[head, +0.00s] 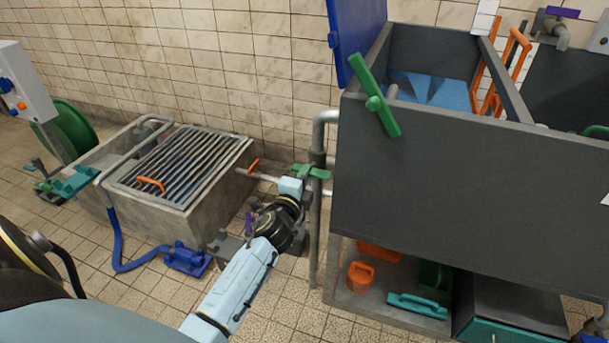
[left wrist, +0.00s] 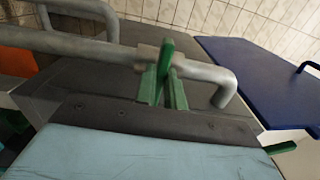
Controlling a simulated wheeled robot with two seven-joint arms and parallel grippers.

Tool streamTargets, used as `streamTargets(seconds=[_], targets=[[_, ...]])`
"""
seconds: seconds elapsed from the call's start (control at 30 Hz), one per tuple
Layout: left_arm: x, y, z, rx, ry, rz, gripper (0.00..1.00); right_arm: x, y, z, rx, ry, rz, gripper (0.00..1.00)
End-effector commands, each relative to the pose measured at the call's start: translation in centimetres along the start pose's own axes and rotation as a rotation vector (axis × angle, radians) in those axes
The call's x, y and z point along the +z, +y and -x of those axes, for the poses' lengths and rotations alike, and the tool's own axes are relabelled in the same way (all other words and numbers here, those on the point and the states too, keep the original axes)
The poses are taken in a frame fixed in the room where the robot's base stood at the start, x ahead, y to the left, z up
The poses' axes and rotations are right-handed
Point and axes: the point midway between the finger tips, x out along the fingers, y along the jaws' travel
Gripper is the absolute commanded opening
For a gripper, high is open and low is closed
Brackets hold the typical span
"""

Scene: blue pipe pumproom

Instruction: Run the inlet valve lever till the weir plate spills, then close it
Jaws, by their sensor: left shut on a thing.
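A green valve lever (head: 318,172) sits on the grey pipe beside the dark tank. My left gripper (head: 297,183) is at this lever and shut on it. I cannot clearly make out a weir plate or any spill. Another green lever (head: 375,95) is on the tank's front upper corner. My right gripper is not in view.
A concrete basin with a metal grating (head: 175,165) stands left, with a blue hose (head: 125,250) on the floor. An orange container (head: 361,276) and a green handled tool (head: 418,305) lie under the tank. Tiled floor (head: 285,310) is free in front.

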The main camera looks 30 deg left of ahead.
Motion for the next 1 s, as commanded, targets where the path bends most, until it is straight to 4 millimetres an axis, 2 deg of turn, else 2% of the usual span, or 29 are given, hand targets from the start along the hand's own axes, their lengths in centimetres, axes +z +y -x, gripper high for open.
streamTargets(seconds=[0.6,0.63,0.8,1.0], targets=[[0.00,0.17,0.04,0.003,0.000,0.050,0.00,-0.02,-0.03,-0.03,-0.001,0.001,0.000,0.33],[0.00,0.17,0.04,0.003,0.000,0.049,0.13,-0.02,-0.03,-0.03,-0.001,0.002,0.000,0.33],[0.00,0.14,0.03,0.002,0.000,0.048,0.33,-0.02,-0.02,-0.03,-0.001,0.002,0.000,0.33],[0.00,0.09,0.01,0.001,0.000,0.046,0.33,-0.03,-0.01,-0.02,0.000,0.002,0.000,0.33]])
